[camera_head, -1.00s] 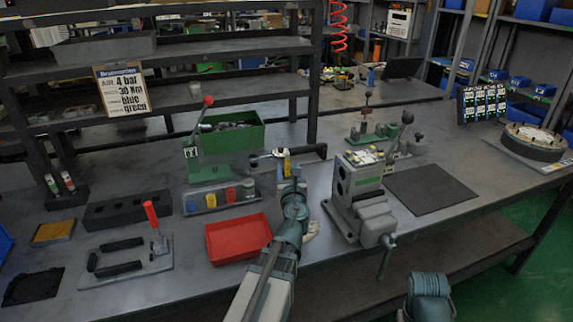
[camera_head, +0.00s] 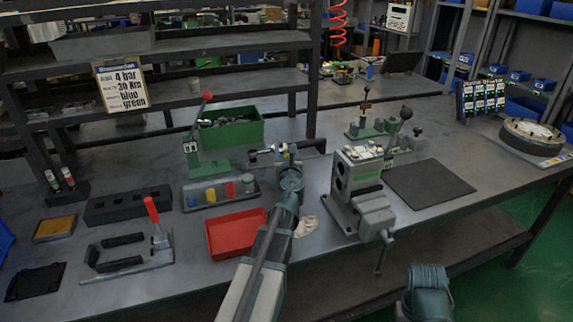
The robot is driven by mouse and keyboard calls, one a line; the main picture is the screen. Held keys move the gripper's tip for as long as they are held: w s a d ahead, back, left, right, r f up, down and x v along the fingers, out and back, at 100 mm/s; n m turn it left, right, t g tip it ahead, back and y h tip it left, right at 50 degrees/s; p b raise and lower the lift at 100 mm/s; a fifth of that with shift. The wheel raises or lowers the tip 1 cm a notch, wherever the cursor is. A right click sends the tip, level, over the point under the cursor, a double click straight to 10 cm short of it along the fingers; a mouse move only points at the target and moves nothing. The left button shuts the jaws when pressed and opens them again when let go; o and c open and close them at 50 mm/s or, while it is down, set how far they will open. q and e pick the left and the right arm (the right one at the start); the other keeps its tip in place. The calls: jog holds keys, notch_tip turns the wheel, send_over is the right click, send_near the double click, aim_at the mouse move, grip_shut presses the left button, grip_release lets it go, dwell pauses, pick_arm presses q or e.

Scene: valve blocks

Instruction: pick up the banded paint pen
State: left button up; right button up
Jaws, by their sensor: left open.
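Two small pens stand upright in a dark block (camera_head: 67,193) at the left of the bench. The left pen (camera_head: 51,180) and the right pen (camera_head: 68,177) both show light bodies with coloured parts; they are too small to tell which is the banded paint pen. My left gripper (camera_head: 284,151) is open, over the bench beyond the red tray, far to the right of the pens. My own wrist partly hides it. My right gripper is out of view; only part of my right arm shows at the bottom right.
A red tray (camera_head: 235,236), a grey tray with coloured pots (camera_head: 218,200), a black slotted block (camera_head: 127,207) and a red-handled clamp fixture (camera_head: 153,212) lie between gripper and pens. A green bin (camera_head: 232,131) stands behind. A vise (camera_head: 368,208) stands to the right.

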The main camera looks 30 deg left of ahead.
pick_arm(q)
grip_shut()
jog(key=shift+r, duration=0.15)
dwell(0.4)
notch_tip(320, 180, up, 10)
jog(key=p, duration=1)
